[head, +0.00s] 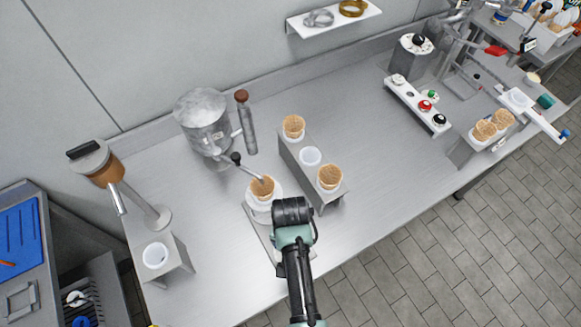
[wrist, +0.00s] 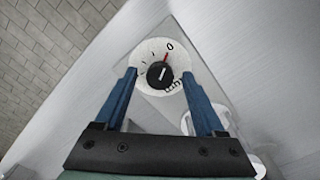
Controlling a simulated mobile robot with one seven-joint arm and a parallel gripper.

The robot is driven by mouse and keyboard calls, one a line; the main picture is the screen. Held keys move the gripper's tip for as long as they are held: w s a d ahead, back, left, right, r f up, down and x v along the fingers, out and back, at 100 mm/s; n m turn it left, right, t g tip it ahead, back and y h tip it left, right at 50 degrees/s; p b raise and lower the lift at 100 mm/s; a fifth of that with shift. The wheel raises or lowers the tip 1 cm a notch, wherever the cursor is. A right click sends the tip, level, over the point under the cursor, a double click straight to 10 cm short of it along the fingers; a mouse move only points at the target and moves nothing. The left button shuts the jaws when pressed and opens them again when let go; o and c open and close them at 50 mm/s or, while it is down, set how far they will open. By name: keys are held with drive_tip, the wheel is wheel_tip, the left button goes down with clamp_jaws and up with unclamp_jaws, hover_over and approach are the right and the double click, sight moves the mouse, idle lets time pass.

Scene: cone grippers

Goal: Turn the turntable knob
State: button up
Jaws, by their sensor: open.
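The black turntable knob (wrist: 160,75) sits in the middle of a round white dial (wrist: 150,49) in the wrist view. The dial has a red line, a 0 and other dark markings, and the knob carries a white pointer line. My gripper (wrist: 159,73) is open, with its two blue fingers on either side of the knob in the picture; I cannot tell whether they touch it. In the head view my gripper (head: 291,211) is beside the white turntable (head: 251,206), which has a waffle cone (head: 262,188) on it. My gripper hides the knob there.
A cone stand (head: 300,165) with cones and a white cup is close to the right of my gripper. A metal canister (head: 203,120) with a lever arm stands behind the turntable. A dispenser (head: 98,165) is at left. The counter between the cone stand and the right-hand equipment is clear.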

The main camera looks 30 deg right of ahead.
clamp_jaws()
